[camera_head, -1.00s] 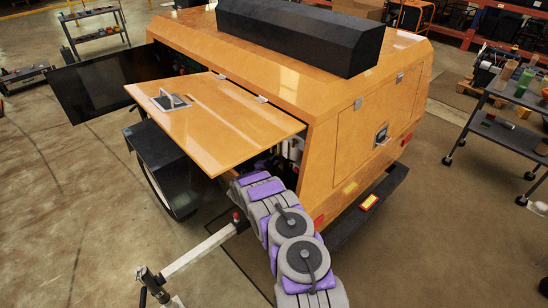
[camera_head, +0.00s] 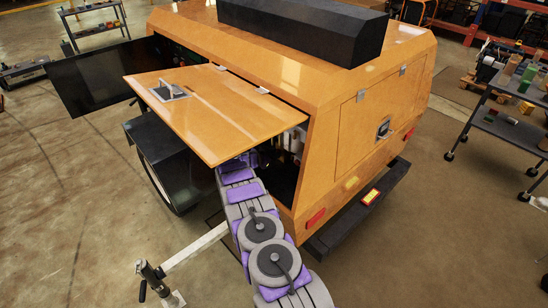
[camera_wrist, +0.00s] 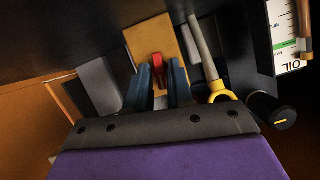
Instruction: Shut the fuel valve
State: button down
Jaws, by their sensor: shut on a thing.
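A small red handle (camera_wrist: 157,62), which looks like the fuel valve's, stands in front of a tan plate (camera_wrist: 150,38) in the wrist view. My gripper (camera_wrist: 158,76) has its two blue fingers on either side of the handle and is shut on it. The valve's body is mostly hidden behind the fingers. In the head view, my gripper and the valve are hidden under the raised orange door (camera_head: 205,110) of the generator housing (camera_head: 310,75); my arm reaches in under that door.
The open dark door (camera_head: 95,75) is at left. A cart (camera_head: 510,125) stands at right.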

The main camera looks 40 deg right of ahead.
jog(key=shift+w+a+f+n+g+b, duration=0.2)
jog(key=shift+n+g+b, duration=0.15)
jog(key=shift+n, duration=0.35)
jog(key=c, duration=1.2)
grip_release()
jog(key=shift+w+d, duration=0.1)
jog(key=shift+d+r, duration=0.1)
jog(key=shift+r, duration=0.1)
